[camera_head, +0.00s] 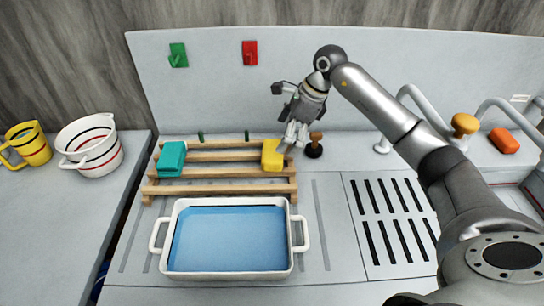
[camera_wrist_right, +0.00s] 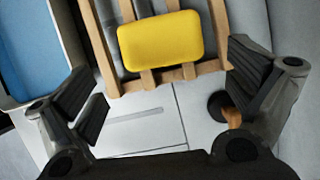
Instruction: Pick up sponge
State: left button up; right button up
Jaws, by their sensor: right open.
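A yellow sponge (camera_head: 272,155) lies on the right end of the wooden rack (camera_head: 222,188) in the head view. In the right wrist view the yellow sponge (camera_wrist_right: 160,41) lies on the slats, ahead of and between the fingers. My right gripper (camera_head: 293,137) is open and empty, close beside the sponge at its upper right. Its spread fingers (camera_wrist_right: 172,97) do not touch the sponge in the wrist view. A teal sponge (camera_head: 171,158) lies on the left end of the rack. An orange sponge (camera_head: 503,140) lies at the far right. My left gripper is not in view.
A white basin of blue water (camera_head: 297,262) stands in front of the rack. Taps (camera_head: 427,108) rise at the right. A white pot (camera_head: 92,158) and yellow jug (camera_head: 29,150) stand left.

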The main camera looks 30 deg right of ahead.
aim_at(274, 150)
jog(key=shift+x, duration=0.95)
jog(key=shift+w+a+f+b, duration=0.25)
jog(key=shift+w+f+b, duration=0.1)
jog(key=shift+f, duration=0.2)
jog(key=b+x, duration=0.1)
jog(key=x, duration=0.2)
jog(key=shift+a+f+b, duration=0.2)
jog(key=shift+a+b, duration=0.05)
jog(key=shift+b, duration=0.1)
jog(key=shift+w+a+f, duration=0.2)
jog(key=shift+w+f, duration=0.05)
jog(key=shift+f, duration=0.15)
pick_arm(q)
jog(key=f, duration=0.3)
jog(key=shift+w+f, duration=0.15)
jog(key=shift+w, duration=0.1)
pick_arm(e)
jog(key=shift+s+r, duration=0.1)
jog(key=c, duration=0.6)
